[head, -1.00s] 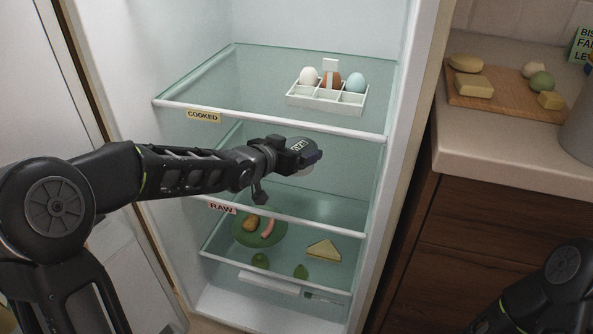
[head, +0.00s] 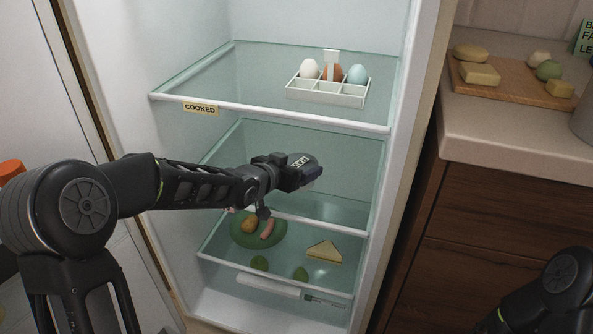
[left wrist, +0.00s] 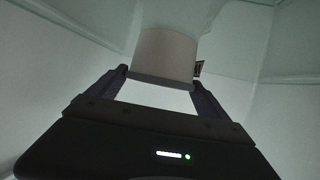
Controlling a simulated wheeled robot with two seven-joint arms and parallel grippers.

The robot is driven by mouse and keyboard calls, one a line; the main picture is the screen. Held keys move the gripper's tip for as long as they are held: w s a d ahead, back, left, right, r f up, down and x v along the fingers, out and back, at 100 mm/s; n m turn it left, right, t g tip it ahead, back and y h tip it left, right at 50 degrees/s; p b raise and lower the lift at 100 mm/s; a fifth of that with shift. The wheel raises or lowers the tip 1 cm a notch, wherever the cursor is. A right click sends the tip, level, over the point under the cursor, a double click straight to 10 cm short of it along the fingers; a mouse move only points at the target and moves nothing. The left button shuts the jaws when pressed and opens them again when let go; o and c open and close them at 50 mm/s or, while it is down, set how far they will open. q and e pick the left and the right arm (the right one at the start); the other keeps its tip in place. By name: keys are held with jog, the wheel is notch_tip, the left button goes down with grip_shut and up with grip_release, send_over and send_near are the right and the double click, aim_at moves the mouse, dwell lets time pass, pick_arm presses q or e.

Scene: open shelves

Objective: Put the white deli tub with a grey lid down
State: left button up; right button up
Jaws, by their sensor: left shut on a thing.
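My left gripper (head: 312,173) reaches into the open fridge, between the upper shelf and the lower glass shelf, from the left. In the left wrist view, the white deli tub (left wrist: 165,52) sits between the two fingers of the gripper (left wrist: 160,88), which is shut on it. It looks pale grey in the shade, with a dark edge nearest the gripper. In the head view the tub is mostly hidden by the gripper, and I cannot make out its lid. My right arm shows at the lower right, its gripper out of view.
The upper shelf (head: 215,85), labelled COOKED, bears a white egg tray (head: 327,98). Below the gripper are a green plate (head: 245,238) with food, a sandwich wedge (head: 323,252) and two green items. Fridge walls stand close on both sides. A counter (head: 480,135) stands at right.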

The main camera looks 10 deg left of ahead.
pick_arm(q)
jog(key=shift+r, duration=0.1)
jog(key=shift+f, duration=0.2)
jog(key=o, duration=1.5)
